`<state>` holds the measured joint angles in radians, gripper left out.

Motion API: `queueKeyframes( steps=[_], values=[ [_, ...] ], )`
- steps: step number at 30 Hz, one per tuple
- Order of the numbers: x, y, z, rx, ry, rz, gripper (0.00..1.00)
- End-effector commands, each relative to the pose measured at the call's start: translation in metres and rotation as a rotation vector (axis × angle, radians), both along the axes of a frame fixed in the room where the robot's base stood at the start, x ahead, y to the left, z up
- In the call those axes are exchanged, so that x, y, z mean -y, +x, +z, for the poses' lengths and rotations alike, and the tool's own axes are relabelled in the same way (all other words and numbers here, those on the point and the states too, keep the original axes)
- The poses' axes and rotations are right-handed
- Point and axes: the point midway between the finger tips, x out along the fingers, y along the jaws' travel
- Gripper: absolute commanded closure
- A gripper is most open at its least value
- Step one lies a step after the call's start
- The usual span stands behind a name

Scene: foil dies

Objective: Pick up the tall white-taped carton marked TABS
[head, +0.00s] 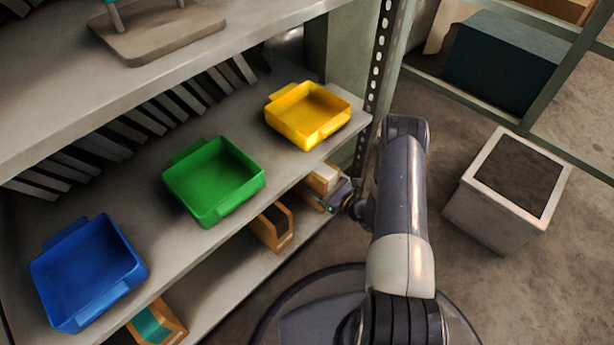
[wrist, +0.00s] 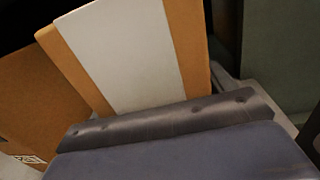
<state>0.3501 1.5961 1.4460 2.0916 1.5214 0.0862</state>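A tan carton with a broad white band (wrist: 125,55) fills the upper middle of the wrist view, tilted in the picture. In the head view a tan carton with a white top (head: 325,177) stands on the lower shelf, partly hidden under the upper board. No TABS lettering is readable. My gripper (head: 338,199) is at the lower shelf's right end, right beside that carton. In the wrist view my gripper's dark grey parts (wrist: 175,121) lie across the carton's lower part and hide it. Whether they touch it or close on it cannot be told.
Another brown carton (wrist: 35,95) stands close left in the wrist view. Blue, green and yellow bins stand above. A perforated post (head: 378,75) rises behind my arm.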

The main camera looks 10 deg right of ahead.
Motion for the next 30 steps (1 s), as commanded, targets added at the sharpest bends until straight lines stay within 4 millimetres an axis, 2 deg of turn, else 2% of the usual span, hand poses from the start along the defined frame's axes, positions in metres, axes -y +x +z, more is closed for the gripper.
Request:
queueKeyframes(
  steps=[2, 18, 26, 30],
  values=[
    [0.000, 0.000, 0.000, 0.000, 0.000, 0.000, 0.29],
    [0.000, 0.000, 0.000, 0.000, 0.000, 0.000, 0.73],
    [0.000, 0.000, 0.003, 0.004, 0.000, 0.000, 0.75],
    [0.000, 0.001, 0.019, 0.004, 0.001, 0.000, 0.75]
  ],
)
